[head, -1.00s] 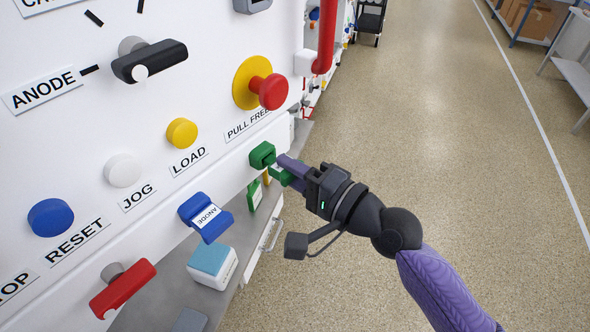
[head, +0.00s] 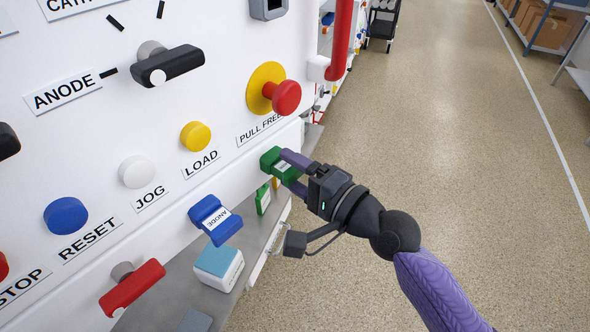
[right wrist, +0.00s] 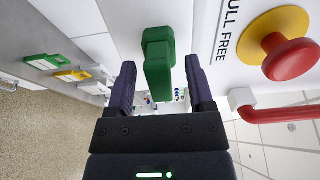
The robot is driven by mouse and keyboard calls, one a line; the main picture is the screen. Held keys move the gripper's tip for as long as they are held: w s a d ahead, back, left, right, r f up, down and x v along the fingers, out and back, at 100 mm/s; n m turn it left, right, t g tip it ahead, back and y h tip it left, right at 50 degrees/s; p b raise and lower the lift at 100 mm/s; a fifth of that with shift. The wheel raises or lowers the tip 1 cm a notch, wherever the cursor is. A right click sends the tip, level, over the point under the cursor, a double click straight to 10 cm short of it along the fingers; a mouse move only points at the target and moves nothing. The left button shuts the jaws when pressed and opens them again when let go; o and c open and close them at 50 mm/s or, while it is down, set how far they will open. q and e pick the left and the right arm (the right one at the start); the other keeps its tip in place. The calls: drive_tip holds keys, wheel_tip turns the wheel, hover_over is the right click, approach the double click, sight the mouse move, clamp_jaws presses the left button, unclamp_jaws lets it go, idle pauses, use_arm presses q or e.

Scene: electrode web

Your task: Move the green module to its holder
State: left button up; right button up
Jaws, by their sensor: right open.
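A green piece (head: 279,164) with a pale label is on the lower right edge of the white panel. In the right wrist view it is a green block (right wrist: 159,78) standing out from a wider green base. My right gripper (head: 291,172) is open, with one finger on each side of this block. The right wrist view shows gaps between the block and both fingers (right wrist: 160,70). Another green piece with a white label (head: 263,199) is lower down by the grey ledge. I cannot tell which green piece is the module and which the holder. My left gripper is out of view.
A blue ANODE piece (head: 215,219) sticks out left of the green one. A blue-topped white block (head: 218,266) is on the grey ledge. A red knob on a yellow disc (head: 285,97) and a red pipe (head: 341,40) are above.

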drive_tip(key=b+v, duration=0.2)
drive_tip(key=v, duration=0.8)
idle(0.3)
